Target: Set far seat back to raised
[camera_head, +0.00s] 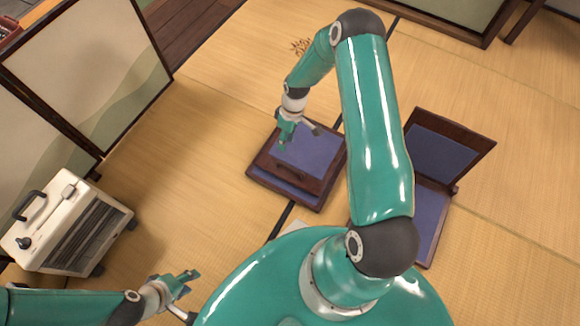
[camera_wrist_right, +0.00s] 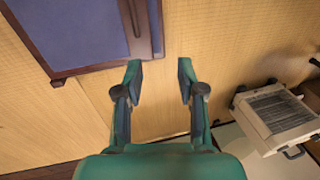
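A low floor seat (camera_head: 262,160) with a dark wooden frame and blue panels stands mid-mat in the head view; its back (camera_head: 318,150) lies folded down flat over it. A second such seat (camera_head: 428,222) to its right has its back (camera_head: 445,150) raised; my arm partly hides it. My right gripper (camera_head: 299,136) is over the folded seat in the head view. In the right wrist view, the right gripper (camera_wrist_right: 160,75) is open and empty, with a dark seat frame edge (camera_wrist_right: 100,66) beyond its fingers. My left gripper (camera_head: 186,292) is low at the left, apart from both seats, fingers spread.
A white box-like appliance (camera_head: 65,215) with a dark grille stands at the left; it also shows in the right wrist view (camera_wrist_right: 280,115). Folding screens (camera_head: 90,70) line the left. Tatami (camera_head: 190,170) around the folded seat is clear.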

